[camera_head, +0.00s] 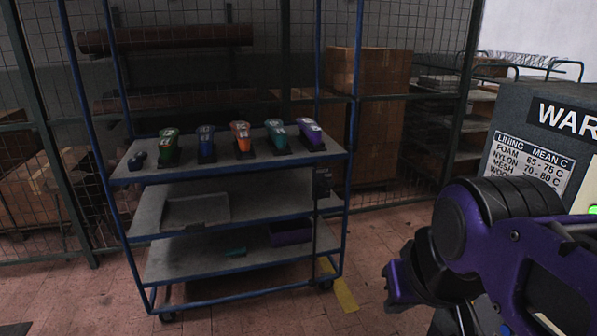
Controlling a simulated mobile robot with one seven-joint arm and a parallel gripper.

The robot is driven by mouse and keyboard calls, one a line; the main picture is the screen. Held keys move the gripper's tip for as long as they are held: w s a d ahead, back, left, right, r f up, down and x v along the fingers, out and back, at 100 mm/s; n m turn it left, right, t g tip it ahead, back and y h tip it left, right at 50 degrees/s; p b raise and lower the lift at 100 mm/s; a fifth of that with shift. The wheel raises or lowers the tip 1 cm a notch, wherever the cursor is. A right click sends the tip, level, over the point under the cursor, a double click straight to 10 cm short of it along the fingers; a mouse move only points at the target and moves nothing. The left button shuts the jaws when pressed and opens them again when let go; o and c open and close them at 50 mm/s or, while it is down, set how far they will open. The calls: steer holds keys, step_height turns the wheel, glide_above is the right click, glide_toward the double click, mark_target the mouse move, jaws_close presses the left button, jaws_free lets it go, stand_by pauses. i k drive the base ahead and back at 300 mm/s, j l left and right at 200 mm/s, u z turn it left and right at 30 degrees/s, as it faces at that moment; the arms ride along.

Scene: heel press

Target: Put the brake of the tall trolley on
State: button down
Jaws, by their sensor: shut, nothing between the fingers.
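The tall trolley (160,240) has a blue tube frame and three grey shelves, and stands upright left of centre. Its posts run out of the top of the picture. A front left castor (167,316) and a right castor (326,285) show as small dark shapes on the floor. They are too small and dark to tell any brake pedal or its position. My purple and black arm (505,235) fills the lower right, apart from the trolley in the picture. I cannot make out my gripper's fingers.
Several coloured shoe-like forms (240,137) stand on the top shelf. A purple bin (290,233) sits on the bottom shelf. A grey machine (540,120) with a warning sign stands at right. Mesh fencing and cardboard boxes (368,85) are behind. The tiled floor (260,318) before the trolley is clear.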

mark_target(330, 184)
steer(key=i+j, duration=0.15)
steer(key=i, duration=0.4)
steer(key=i+j+u, duration=0.1)
steer(key=i, duration=0.45)
